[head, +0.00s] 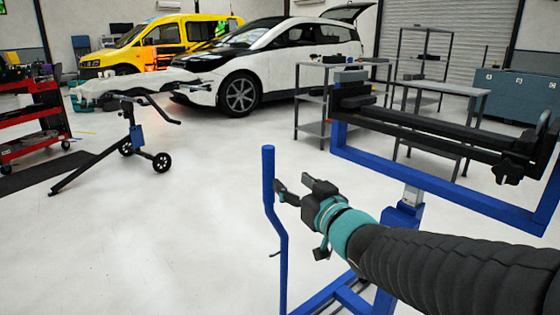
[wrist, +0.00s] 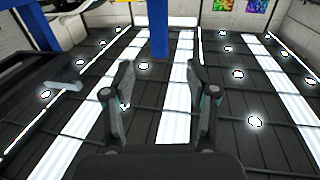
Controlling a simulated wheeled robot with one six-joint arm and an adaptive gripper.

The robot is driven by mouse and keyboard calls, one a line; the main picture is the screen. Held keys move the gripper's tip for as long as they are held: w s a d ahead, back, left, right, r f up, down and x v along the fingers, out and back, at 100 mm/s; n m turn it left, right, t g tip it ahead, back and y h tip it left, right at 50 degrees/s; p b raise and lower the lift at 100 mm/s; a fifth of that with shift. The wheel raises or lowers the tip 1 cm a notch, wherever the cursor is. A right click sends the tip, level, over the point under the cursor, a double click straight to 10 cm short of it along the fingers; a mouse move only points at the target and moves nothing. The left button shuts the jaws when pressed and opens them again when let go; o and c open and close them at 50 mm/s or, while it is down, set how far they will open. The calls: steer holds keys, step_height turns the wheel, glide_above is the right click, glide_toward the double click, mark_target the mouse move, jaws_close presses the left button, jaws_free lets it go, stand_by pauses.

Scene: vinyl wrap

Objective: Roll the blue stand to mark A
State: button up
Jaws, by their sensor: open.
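The blue stand (head: 468,206) is a tubular frame on the right in the head view, with a black clamp beam (head: 430,130) across its top. Its upright blue handle post (head: 269,190) stands just left of my gripper (head: 283,190). My gripper is open and empty, its fingers pointing at the post. In the wrist view the open fingers (wrist: 163,78) show with a blue post (wrist: 158,28) beyond the tips, between them in the picture; a gap seems to remain. The stand's lower base is partly cut off. I cannot make out mark A.
A black wheeled stand (head: 135,135) is at the left, a red tool cart (head: 40,115) beyond it. A white car (head: 265,65) and a yellow van (head: 160,40) are behind. Grey tables (head: 445,88) and a blue-grey cabinet (head: 510,92) stand at back right.

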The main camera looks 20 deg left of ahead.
mark_target(271, 165)
steer(key=x, duration=1.2)
steer(key=shift+w+a, duration=0.2)
steer(key=shift+w, duration=0.2)
jaws_close()
